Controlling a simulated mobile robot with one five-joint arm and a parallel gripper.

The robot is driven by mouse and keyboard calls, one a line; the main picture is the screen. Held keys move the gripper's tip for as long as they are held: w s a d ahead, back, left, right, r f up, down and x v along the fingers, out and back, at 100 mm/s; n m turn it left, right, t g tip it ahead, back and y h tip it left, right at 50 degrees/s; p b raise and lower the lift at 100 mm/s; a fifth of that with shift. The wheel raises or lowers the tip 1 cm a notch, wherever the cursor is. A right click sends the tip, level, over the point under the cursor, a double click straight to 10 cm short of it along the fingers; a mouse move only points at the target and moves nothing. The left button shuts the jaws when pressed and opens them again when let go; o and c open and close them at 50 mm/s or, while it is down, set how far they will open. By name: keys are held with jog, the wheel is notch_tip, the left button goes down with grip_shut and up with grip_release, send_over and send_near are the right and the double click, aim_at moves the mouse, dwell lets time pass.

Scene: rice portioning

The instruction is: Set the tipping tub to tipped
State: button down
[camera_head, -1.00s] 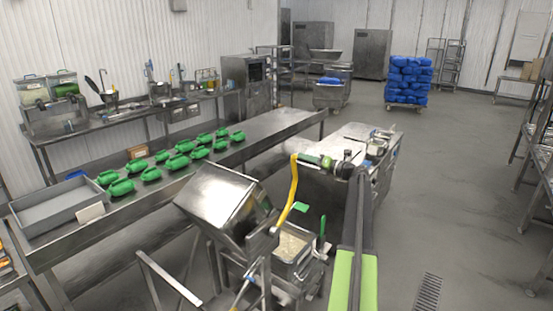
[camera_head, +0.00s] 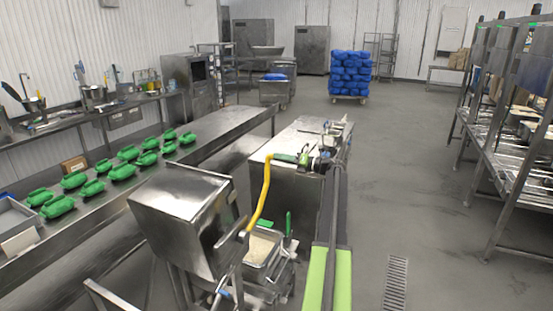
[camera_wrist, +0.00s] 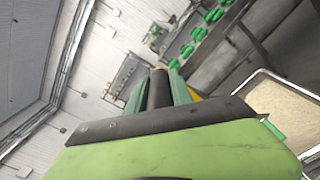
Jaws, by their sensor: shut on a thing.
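The tipping tub (camera_head: 178,212) is a bare steel box on a frame at the lower middle of the head view. It stands tilted, with its lower right corner near the yellow lever (camera_head: 263,192). The curved lever runs from the tub's side up to my gripper (camera_head: 288,158). In the wrist view, the fingers of my gripper (camera_wrist: 158,82) are closed around a dark cylindrical grip, with a bit of yellow lever (camera_wrist: 193,98) beside it. The inside of the tub is mostly hidden.
A steel pan of rice (camera_head: 262,250) sits right of the tub, with a green handle (camera_head: 289,224) beside it. Green containers (camera_head: 122,171) line the long table at left. A steel cabinet (camera_head: 290,180) stands behind the lever. The floor at right is open up to the racks.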

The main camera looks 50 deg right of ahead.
jog(key=shift+s+d, duration=0.15)
jog(key=shift+d, duration=0.2)
jog(key=c, duration=1.1)
grip_release()
jog(key=shift+s+r, duration=0.15)
jog(key=shift+c, duration=0.2)
jog(key=shift+w+a, duration=0.25)
jog(key=shift+a, duration=0.05)
jog(key=shift+w, duration=0.1)
jog(key=v, duration=1.7)
jog(key=shift+s, duration=0.2)
